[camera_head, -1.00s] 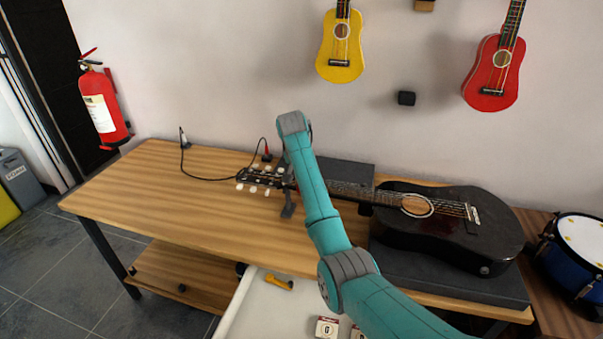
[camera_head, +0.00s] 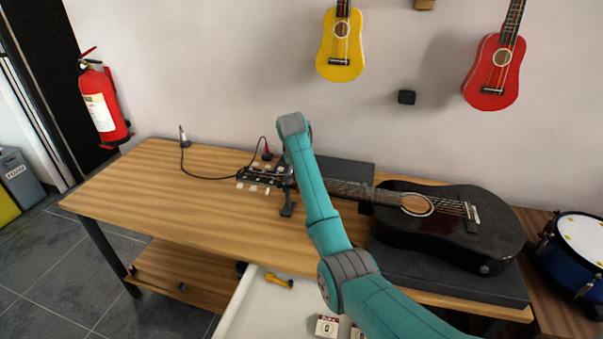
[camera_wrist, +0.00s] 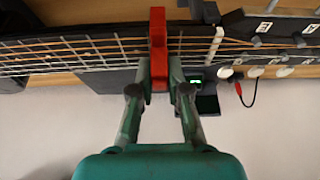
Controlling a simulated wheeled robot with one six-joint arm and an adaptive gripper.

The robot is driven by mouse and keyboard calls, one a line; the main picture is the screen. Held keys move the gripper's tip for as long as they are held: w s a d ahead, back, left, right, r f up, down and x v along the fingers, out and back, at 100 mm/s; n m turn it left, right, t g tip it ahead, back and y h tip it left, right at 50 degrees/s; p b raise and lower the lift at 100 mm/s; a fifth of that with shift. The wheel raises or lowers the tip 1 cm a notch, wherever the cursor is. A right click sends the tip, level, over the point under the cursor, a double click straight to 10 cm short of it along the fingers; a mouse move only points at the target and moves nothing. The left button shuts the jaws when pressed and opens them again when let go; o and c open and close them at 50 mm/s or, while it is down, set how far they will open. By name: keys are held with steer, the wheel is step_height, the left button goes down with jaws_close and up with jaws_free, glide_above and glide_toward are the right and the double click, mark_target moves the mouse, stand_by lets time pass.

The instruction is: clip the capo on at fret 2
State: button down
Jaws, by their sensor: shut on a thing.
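The black guitar (camera_head: 462,228) lies on its back on the bench, its neck (camera_head: 345,188) pointing left to the headstock (camera_head: 262,177). In the wrist view the strings and frets of the neck (camera_wrist: 95,48) run across the top, with the pale nut (camera_wrist: 215,45) right of the capo. The red capo (camera_wrist: 158,45) lies across the strings. My gripper (camera_wrist: 160,80) is shut on its lower part. The capo hides the strings under it; I cannot tell whether it presses on them. In the head view my arm hides the gripper and capo.
A dark case or mat (camera_head: 440,272) lies under the guitar body. A small device with a green display (camera_wrist: 197,82) and a cable are by the headstock. An open white drawer (camera_head: 262,312) sticks out in front.

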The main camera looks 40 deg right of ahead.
steer(key=c, duration=1.1)
jaws_free()
steer(key=shift+o, duration=0.2)
steer(key=v, duration=1.2)
